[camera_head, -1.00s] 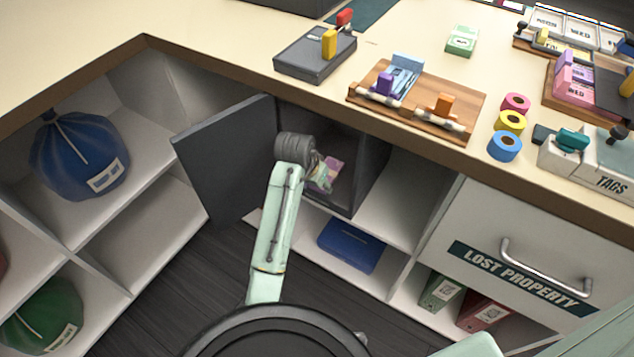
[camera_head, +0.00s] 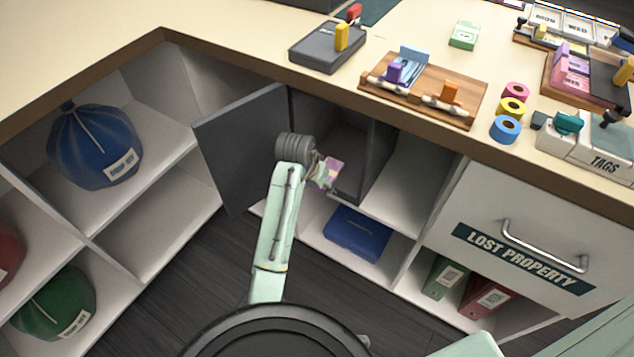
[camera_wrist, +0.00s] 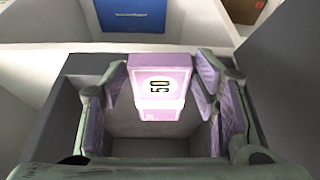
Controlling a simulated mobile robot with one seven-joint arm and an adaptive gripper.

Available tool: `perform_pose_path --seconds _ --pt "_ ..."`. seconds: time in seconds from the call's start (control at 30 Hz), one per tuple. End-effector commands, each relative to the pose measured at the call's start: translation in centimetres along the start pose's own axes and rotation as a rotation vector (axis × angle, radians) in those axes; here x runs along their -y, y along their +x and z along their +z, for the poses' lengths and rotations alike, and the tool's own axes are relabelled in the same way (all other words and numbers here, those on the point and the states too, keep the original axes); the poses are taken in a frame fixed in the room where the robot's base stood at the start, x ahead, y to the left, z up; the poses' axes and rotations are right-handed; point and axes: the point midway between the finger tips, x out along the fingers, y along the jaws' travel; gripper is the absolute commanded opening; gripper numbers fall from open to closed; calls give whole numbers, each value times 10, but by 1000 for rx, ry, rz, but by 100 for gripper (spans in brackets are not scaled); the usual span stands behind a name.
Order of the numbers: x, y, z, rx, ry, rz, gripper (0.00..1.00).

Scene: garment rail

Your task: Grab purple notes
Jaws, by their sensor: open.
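The purple notes (camera_wrist: 160,85), a banded bundle marked "50", show in the wrist view between the two fingers of my gripper (camera_wrist: 160,98). The fingers stand open on either side of the bundle; I cannot tell whether they touch it. In the head view the notes (camera_head: 329,172) show at the mouth of the dark open compartment (camera_head: 378,150) under the counter. My gripper (camera_head: 322,180) is there too, its fingers partly hidden by my wrist.
The compartment's grey door (camera_head: 243,150) stands open to the left. A blue box (camera_head: 345,233) lies on the shelf below. The counter edge (camera_head: 300,90) runs above. A drawer labelled "LOST PROPERTY" (camera_head: 520,258) is to the right.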

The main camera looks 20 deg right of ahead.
Motion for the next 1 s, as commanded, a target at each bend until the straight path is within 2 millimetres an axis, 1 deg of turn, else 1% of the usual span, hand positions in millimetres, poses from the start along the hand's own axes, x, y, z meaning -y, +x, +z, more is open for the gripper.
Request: perform_pose_path --seconds 0.03,0.2,0.47,0.57,0.67,1.0 --pt "0 0 0 0 0 0 60" --pt "0 0 0 0 0 0 71" --pt "0 0 0 -1 0 0 71" --pt "0 -5 0 -1 1 0 71" --pt "0 -17 -1 -3 1 -1 71" --pt "0 -87 -1 -4 3 -2 71"
